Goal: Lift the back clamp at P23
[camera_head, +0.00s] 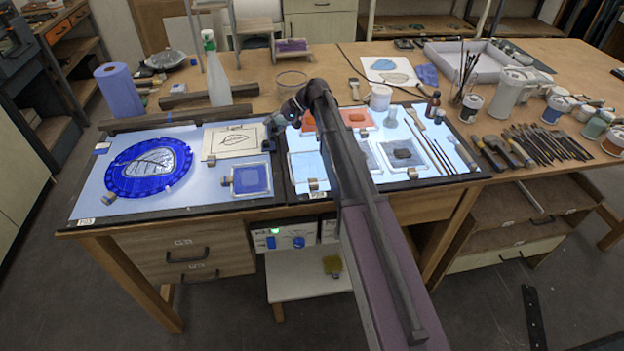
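The left light panel (240,205) has a small front label (86,222) that seems to read P23. A round blue glass piece with a leaf design (150,168) lies on it. A small metallic block, possibly the back clamp (211,160), sits right of the glass at the edge of a leaf drawing (236,141). A similar block, possibly the front clamp (109,199), sits at the glass's lower left. My gripper (269,138) is over the panel's right edge, right of the drawing and apart from both blocks. Its fingers are too small and dark to read.
A blue framed tile (251,180) lies near the gripper. A spray bottle (216,75) and dark bars (180,118) stand behind the panel. My arm crosses the right light panel (425,175), which holds tiles and brushes. Jars and tools crowd the far right.

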